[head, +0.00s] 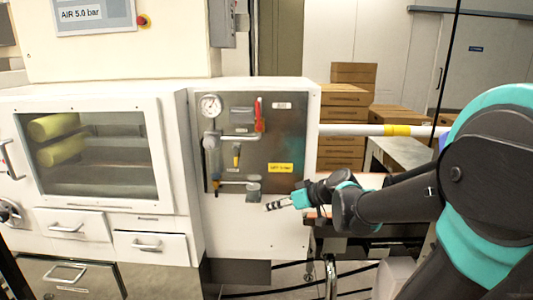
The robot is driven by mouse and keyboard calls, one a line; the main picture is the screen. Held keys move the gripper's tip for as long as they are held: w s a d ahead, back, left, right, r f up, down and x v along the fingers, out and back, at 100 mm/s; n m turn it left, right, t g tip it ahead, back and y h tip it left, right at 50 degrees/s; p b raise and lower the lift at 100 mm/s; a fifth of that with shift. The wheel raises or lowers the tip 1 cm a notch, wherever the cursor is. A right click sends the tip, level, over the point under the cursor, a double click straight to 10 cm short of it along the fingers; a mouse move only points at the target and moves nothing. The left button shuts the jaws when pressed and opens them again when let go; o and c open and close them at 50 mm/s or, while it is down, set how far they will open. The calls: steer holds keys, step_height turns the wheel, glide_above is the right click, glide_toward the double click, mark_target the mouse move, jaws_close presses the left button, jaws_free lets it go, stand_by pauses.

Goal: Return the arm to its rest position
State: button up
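My arm reaches in from the right of the head view, dark grey with teal bands. My gripper (272,206) is at its far end, pointing left, in front of the lower part of a grey valve panel (285,140) on the white machine. It looks close to a small fitting (253,197) at the panel's bottom; I cannot tell whether it touches it. The fingers are too small to show whether they are open or shut, and I see no object in them.
The panel carries a round gauge (210,106), a red lever (259,116) and small pipes. The white cabinet (180,120) has a window and drawers to the left. A conveyor and a white pipe (350,130) with a yellow band lie right. Cardboard boxes (345,100) are stacked behind.

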steer(key=s+d+f+m+g+h, duration=0.2)
steer(key=s+d+f+m+h, duration=0.6)
steer(key=s+d+f, duration=0.6)
step_height(320, 180, down, 3)
steer(key=shift+d+r+g+h, duration=0.1)
steer(key=shift+d+g+h, duration=0.4)
steer(key=shift+d, duration=0.5)
